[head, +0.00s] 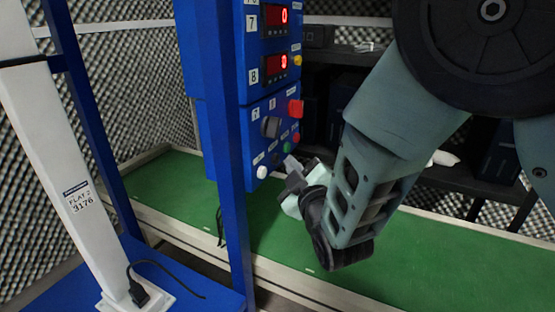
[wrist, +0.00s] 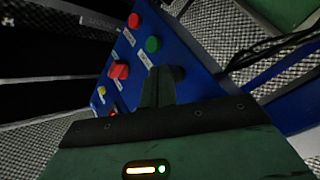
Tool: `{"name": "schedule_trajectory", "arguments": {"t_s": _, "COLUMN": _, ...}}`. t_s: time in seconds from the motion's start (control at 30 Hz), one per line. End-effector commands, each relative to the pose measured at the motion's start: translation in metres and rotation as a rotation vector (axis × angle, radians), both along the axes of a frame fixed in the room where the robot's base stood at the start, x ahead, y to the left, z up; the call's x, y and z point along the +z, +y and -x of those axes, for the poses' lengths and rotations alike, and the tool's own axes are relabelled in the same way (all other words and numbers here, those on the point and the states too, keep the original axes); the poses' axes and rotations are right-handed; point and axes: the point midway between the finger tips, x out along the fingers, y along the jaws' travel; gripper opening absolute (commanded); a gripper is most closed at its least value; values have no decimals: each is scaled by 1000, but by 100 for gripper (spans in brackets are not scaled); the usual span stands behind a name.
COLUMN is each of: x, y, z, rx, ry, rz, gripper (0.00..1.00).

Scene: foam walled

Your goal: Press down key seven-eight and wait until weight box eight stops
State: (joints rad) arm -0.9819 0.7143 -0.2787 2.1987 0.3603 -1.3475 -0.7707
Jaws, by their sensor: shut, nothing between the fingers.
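A blue control panel (head: 258,140) carries a red switch (head: 295,109), a black knob (head: 270,127), a green button (head: 287,147) and a white button (head: 262,172). Their labels are too small to read, so I cannot tell which is key seven-eight. Above it, the displays marked 7 (head: 275,17) and 8 (head: 275,65) both show a red 0. My gripper (head: 291,164) is shut and empty, its tips close to the panel's lower right part. In the wrist view my gripper (wrist: 168,75) points at the panel and hides part of it; contact cannot be told. Weight box eight cannot be identified.
A blue upright post (head: 232,150) stands in front of the panel's left side. A white column (head: 60,160) labelled 3176 stands at the left. Green flooring (head: 420,250) runs behind and below my arm. Dark shelves (head: 335,95) stand behind the panel. Patterned foam covers the walls.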

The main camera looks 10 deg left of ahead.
Motion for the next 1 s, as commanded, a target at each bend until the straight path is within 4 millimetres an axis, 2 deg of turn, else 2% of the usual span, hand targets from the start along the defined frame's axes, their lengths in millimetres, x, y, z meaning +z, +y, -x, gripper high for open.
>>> {"name": "schedule_trajectory", "arguments": {"t_s": 0.67, "x": 0, "y": 0, "z": 0, "rx": 0, "ry": 0, "rz": 0, "gripper": 0}}
{"name": "schedule_trajectory", "arguments": {"t_s": 1.0, "x": 0, "y": 8, "z": -3, "rx": 1, "ry": -1, "rz": 0, "gripper": 0}}
